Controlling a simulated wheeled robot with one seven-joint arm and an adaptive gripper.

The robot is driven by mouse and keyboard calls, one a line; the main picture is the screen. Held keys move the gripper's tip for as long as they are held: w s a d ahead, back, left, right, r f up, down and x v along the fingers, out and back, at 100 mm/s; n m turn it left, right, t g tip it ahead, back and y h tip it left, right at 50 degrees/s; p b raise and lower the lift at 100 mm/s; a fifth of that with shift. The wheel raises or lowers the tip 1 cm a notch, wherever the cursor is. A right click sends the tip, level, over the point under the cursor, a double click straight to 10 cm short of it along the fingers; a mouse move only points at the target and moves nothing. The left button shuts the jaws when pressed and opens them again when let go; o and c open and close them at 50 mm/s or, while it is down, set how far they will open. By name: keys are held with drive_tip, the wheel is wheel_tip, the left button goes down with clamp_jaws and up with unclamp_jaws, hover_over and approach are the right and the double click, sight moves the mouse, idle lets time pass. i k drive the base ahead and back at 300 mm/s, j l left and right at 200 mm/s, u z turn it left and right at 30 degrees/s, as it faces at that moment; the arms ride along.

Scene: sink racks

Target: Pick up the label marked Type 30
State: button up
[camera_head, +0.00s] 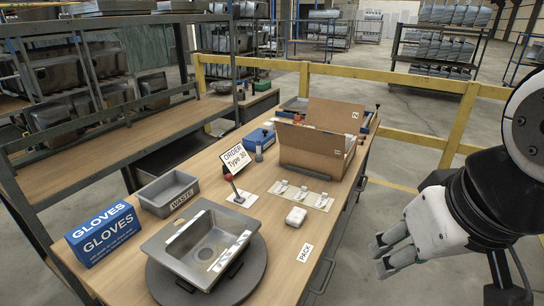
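The label reading "ORDER Type 30" (237,159) is a white card with dark print. It stands tilted on the wooden workbench, near the middle, behind a red-knobbed lever (230,178) on a metal plate. My gripper (381,259) is at the right side of the view, off the bench's right edge and well apart from the label. Its two grey-tipped fingers point left with a gap between them, and I see nothing held there.
On the bench (268,210) are a metal sink (203,243) on a dark turntable, a blue gloves box (103,234), a grey waste bin (168,192), a cardboard box (312,148) and a small white block (296,216). A yellow railing (400,82) stands behind. Shelving is at the left.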

sight(321, 202)
drive_tip(key=i+l, duration=0.3)
drive_tip(key=l, duration=0.15)
drive_tip(key=i+l, duration=0.3)
drive_tip(key=i+l+u, duration=0.1)
drive_tip(key=i+l, duration=0.2)
drive_tip(key=l, duration=0.25)
drive_tip(key=i+l, duration=0.3)
drive_tip(key=l, duration=0.15)
